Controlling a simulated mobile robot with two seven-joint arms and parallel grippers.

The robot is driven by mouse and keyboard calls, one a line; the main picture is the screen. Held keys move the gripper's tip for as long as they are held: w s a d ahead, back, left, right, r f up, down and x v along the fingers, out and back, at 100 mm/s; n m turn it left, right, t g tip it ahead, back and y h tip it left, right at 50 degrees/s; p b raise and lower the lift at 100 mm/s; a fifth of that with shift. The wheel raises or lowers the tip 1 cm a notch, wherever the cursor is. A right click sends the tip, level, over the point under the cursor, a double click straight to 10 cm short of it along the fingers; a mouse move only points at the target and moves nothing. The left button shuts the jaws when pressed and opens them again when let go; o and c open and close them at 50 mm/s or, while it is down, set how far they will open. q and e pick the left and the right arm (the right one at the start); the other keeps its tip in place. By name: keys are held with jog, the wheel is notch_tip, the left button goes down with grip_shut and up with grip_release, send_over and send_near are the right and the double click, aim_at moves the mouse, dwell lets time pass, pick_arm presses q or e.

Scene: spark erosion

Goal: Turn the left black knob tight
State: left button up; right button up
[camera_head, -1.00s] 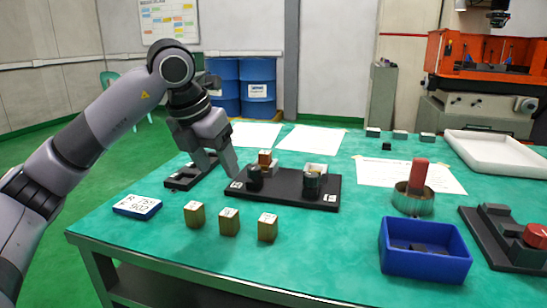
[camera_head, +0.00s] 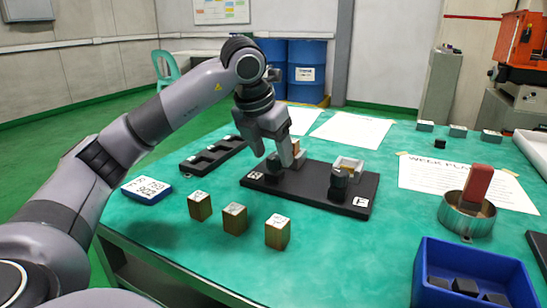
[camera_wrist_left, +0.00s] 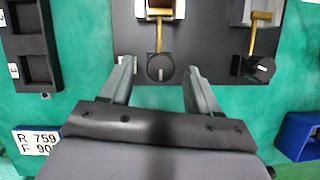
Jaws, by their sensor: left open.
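A black fixture plate (camera_head: 310,190) lies on the green table and carries two black knobs. The left black knob (camera_wrist_left: 160,68) is round with a light mark and sits at the end of a brass rod; in the head view my gripper partly hides it. My left gripper (camera_head: 286,158) points down over the plate's left part. In the left wrist view its open fingers (camera_wrist_left: 159,70) stand on either side of the left knob, with gaps showing. The right black knob (camera_head: 338,186) stands clear of the gripper, also seen in the wrist view (camera_wrist_left: 261,70). My right gripper is not shown.
Several brass-coloured blocks (camera_head: 235,219) stand in front of the plate. A dark slotted tray (camera_head: 211,155) and a blue-white label box (camera_head: 146,190) lie left. A blue bin (camera_head: 472,260) and a metal cup with a red block (camera_head: 467,216) stand right.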

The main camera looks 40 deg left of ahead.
pick_arm(q)
jog(key=shift+w+f, duration=0.2)
jog(key=shift+f, duration=0.3)
jog(key=c, duration=1)
jog(key=shift+c, duration=0.2)
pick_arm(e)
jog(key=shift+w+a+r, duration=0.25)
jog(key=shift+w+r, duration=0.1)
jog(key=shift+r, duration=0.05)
